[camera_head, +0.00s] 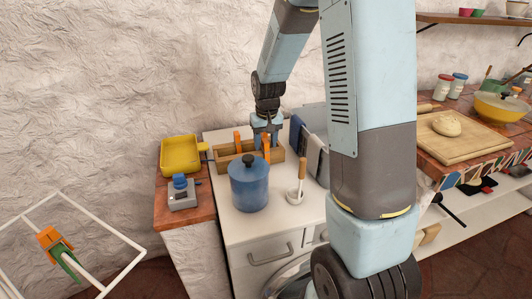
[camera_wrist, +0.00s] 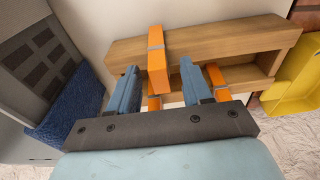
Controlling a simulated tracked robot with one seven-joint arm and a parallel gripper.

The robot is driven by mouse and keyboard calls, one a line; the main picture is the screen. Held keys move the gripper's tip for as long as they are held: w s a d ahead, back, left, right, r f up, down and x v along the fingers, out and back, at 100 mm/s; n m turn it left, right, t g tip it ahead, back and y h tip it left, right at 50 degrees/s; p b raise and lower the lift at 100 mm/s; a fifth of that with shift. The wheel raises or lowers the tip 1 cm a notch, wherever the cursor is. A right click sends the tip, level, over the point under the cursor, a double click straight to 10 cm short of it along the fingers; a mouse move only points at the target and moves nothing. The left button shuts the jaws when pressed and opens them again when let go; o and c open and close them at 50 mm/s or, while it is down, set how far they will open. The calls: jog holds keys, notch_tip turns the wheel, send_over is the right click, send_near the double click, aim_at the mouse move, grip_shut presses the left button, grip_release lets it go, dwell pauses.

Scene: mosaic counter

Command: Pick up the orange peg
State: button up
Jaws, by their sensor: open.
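An orange peg (camera_wrist: 158,62) with a grey band stands out of the wooden rack (camera_wrist: 205,42) in the wrist view. My gripper (camera_wrist: 160,69) is open, with one blue finger on each side of the peg and a gap visible on both sides. Another orange piece (camera_wrist: 215,76) shows behind the right finger. In the head view my gripper (camera_head: 266,138) is low over the wooden rack (camera_head: 221,156), close to an orange piece (camera_head: 265,143). A second orange piece (camera_head: 237,143) stands to its left. The fingertips are mostly hidden there.
A blue lidded canister (camera_head: 248,187) stands in front of the rack. A yellow tray (camera_head: 180,154) and a grey device with a blue top (camera_head: 182,194) are at the left. A wooden-handled tool (camera_head: 299,182) stands at the right, near a grey bin (camera_head: 312,118) with cloths.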

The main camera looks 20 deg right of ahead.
jog(key=shift+f, duration=0.45)
grip_shut()
